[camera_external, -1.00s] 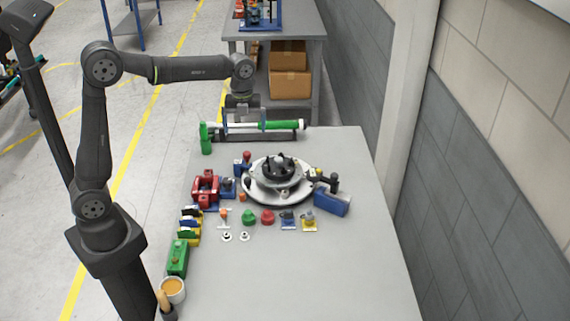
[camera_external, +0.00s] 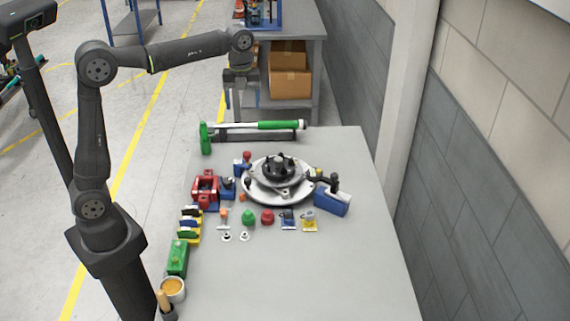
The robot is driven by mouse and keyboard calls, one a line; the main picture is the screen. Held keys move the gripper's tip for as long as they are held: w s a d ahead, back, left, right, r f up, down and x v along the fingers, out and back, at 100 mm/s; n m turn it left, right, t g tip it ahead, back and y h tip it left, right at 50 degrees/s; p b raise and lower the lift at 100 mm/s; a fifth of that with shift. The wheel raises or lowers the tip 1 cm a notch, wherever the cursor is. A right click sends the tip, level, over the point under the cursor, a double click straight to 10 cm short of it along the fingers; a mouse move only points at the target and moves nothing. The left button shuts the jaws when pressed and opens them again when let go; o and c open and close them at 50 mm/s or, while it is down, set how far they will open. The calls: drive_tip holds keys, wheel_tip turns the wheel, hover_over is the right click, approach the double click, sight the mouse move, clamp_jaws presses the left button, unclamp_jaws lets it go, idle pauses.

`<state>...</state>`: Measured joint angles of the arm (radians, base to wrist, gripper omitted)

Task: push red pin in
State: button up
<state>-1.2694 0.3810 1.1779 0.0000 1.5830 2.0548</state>
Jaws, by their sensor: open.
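Several red parts are in view and I cannot tell for sure which is the red pin. A small red knob (camera_external: 247,156) stands on a blue block (camera_external: 240,167) left of the round fixture (camera_external: 278,180). A red round part (camera_external: 267,217) lies in front of the fixture. A red block (camera_external: 206,187) sits at its left. A green-headed hammer (camera_external: 280,125) lies across a dark rest at the back of the table. My gripper (camera_external: 241,104) is open and empty, raised above and behind the hammer, apart from all the red parts.
A green part (camera_external: 249,217) and blue and yellow pieces stand in the front row. A blue block with a black handle (camera_external: 330,203) is at the right. A green box (camera_external: 177,258) and a cup (camera_external: 173,289) line the left edge. The table's front right is clear (camera_external: 330,280).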

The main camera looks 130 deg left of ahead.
drive_tip(key=c, duration=0.4)
drive_tip(key=n, duration=0.9)
approach(247, 152)
wheel_tip(247, 152, down, 9)
drive_tip(key=shift+d+r, duration=0.1)
drive_tip(key=shift+d, duration=0.05)
drive_tip(key=shift+c, duration=0.2)
